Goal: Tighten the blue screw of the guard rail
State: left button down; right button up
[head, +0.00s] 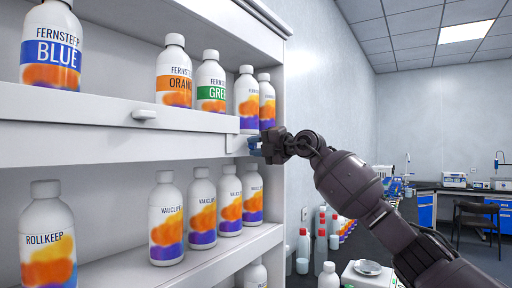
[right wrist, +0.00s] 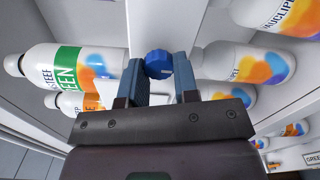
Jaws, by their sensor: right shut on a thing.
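The blue screw (right wrist: 158,64) is a ridged round knob between the two blue-grey fingers of my right gripper in the right wrist view. My right gripper (right wrist: 160,82) is shut on it. In the head view the right gripper (head: 256,144) reaches in from the right to the right end of the guard rail, and its fingers hide the screw there. The white guard rail (head: 60,118) runs along the front of the upper shelf, below the bottles, with a small white knob (head: 144,114) on its face. My left gripper is out of view.
Labelled bottles stand behind the rail, among them a BLUE one (head: 50,52) and a GREEN one (head: 210,92). More bottles (head: 166,222) stand on the shelf below. A bench with bottles and a scale (head: 368,268) lies under my right arm.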

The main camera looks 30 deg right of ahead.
dwell(0.3)
jog(key=o, duration=0.9)
jog(key=shift+s+d+f, duration=0.1)
jog(key=shift+s+d, duration=0.2)
jog(key=shift+s, duration=0.2)
jog(key=shift+b+v, duration=1.7)
jog(key=shift+v, duration=3.2)
